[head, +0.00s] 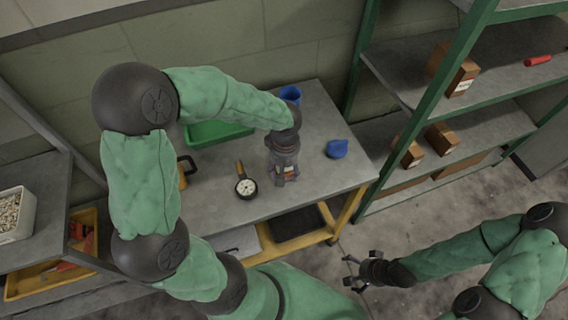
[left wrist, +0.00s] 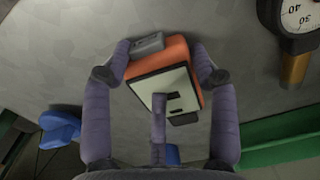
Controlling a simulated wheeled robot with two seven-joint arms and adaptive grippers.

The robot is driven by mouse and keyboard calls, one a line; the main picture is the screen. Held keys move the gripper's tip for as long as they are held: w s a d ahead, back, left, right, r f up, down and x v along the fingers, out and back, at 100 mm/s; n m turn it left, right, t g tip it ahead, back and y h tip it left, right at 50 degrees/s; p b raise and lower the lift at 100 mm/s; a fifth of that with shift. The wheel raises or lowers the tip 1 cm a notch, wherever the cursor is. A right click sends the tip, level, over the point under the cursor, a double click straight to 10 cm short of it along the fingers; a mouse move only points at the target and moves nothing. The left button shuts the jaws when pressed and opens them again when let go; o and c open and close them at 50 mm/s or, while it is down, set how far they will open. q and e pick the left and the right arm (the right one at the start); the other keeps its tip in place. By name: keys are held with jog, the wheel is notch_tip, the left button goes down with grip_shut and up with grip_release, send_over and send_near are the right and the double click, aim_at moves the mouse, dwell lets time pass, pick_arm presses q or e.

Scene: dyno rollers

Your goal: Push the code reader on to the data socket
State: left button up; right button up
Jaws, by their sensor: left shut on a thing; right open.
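The code reader (left wrist: 172,88), an orange block with a pale screen face, sits between the fingers of my left gripper (left wrist: 158,76) in the left wrist view. A grey block shows at its upper left end. In the head view my left gripper (head: 284,178) points down over the workbench (head: 325,185), near its front, and mostly hides the reader. My right gripper (head: 362,272) is open and empty, out in front of the bench over the floor. I cannot make out the data socket in either view.
A green tray (head: 215,134) and a blue cup (head: 290,94) are behind. A blue object (head: 337,149) is to the right. Shelving (head: 400,75) stands right of the bench.

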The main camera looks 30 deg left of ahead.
pick_arm(q)
jog(key=shift+r+p, duration=2)
jog(key=shift+r, duration=1.05)
